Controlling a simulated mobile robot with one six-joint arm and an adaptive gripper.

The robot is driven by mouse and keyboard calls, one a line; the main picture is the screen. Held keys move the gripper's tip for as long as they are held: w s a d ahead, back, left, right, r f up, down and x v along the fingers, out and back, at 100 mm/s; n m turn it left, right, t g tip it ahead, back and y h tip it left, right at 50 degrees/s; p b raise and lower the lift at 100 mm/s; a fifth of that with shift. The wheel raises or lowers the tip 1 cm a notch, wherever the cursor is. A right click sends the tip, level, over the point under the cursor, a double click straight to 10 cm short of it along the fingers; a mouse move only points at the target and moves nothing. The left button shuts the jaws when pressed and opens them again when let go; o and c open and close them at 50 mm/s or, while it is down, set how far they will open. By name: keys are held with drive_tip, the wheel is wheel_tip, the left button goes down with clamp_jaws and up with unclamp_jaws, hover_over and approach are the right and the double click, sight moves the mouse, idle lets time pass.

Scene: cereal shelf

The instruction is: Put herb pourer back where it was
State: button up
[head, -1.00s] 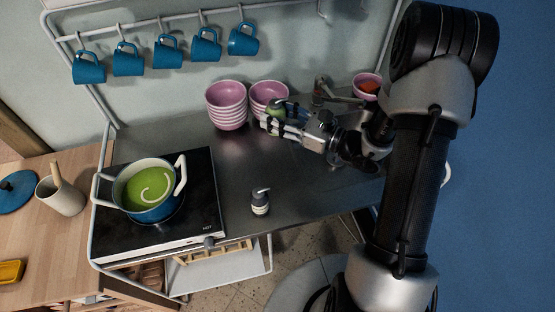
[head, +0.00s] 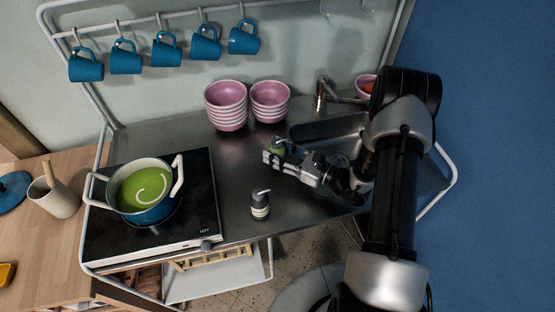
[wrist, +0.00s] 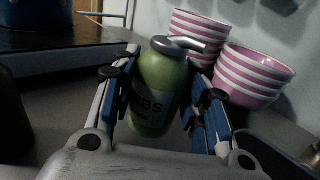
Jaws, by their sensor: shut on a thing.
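The herb pourer (wrist: 158,92) is a green bottle with a grey lid, a bent metal spout and a label ending in "BS". It stands upright between the two fingers of my gripper (wrist: 160,105) in the wrist view. In the head view my gripper (head: 272,157) is shut on the green pourer (head: 279,147), over the steel counter in front of the pink bowls and left of the sink. Whether the pourer's base touches the counter is hidden.
A dark pourer bottle (head: 260,206) stands near the counter's front edge. Two stacks of pink bowls (head: 226,107) (head: 269,101) are at the back. A pot of green soup (head: 147,190) sits on the black hob (head: 110,237). Counter between hob and gripper is clear.

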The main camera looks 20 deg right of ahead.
drive_tip(key=shift+f+b, duration=0.35)
drive_tip(key=shift+f, duration=1.2)
drive_tip(key=shift+f, duration=0.1)
drive_tip(key=shift+f, duration=0.2)
drive_tip(key=o, duration=1.1)
drive_tip(key=shift+r, duration=0.1)
